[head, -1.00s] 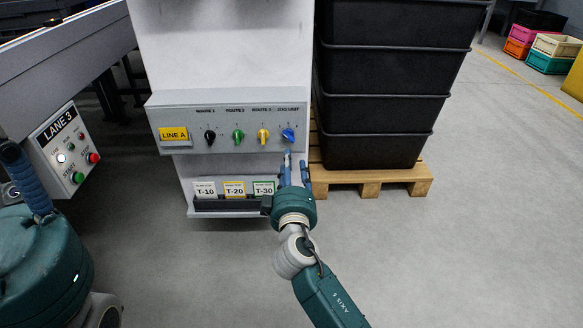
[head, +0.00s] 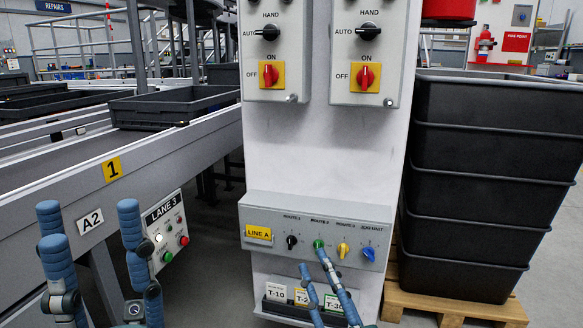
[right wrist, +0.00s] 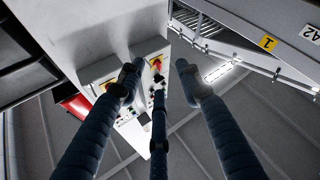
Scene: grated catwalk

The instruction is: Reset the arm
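My right gripper (head: 314,260) is in front of the LINE A switch panel (head: 270,208), its blue fingertips low near the green knob (head: 318,244). In the right wrist view its three fingers (right wrist: 158,85) are spread with nothing between them. I cannot tell whether a fingertip touches the panel. The panel also bears a black knob (head: 291,242), a yellow knob (head: 343,250) and a blue knob (head: 369,255). My left gripper (head: 90,230) is at the lower left, its blue fingers upright, apart and empty, in front of the conveyor side.
Above the panel, the white column carries two boxes with red switches (head: 269,74) and black switches. A LANE 3 button box (head: 166,232) is beside my left gripper. Stacked black crates (head: 485,150) stand on a pallet (head: 450,306) at the right. Label cards (head: 276,292) sit below the panel.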

